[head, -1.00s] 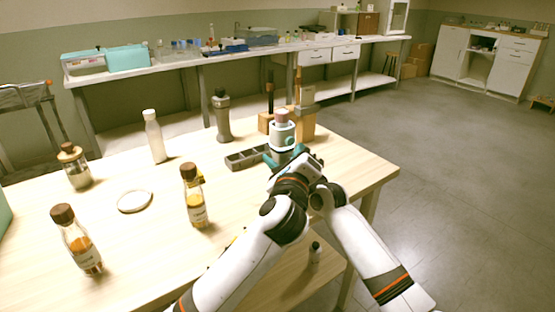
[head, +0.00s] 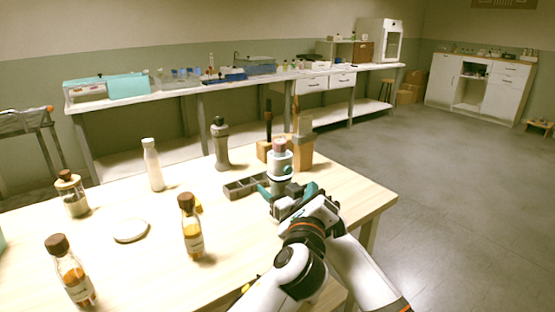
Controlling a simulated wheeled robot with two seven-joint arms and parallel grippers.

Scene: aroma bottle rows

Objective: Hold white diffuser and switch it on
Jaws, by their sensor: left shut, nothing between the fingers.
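The white diffuser (head: 281,158), with a pinkish-brown cap and a teal round mark on its side, is upright near the right end of the table. My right gripper (head: 271,190) is at its lower part, with a teal finger beside it, and appears shut on it. The diffuser's bottom is hidden, so I cannot tell whether it touches the table. My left gripper (head: 310,190) is shut and empty, close to the right of the diffuser. The two grippers and wrists overlap here, and whether the left one touches the diffuser is unclear.
A grey compartment tray (head: 245,187) and wooden blocks (head: 302,155) are close by the diffuser. The floor right of the table is clear.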

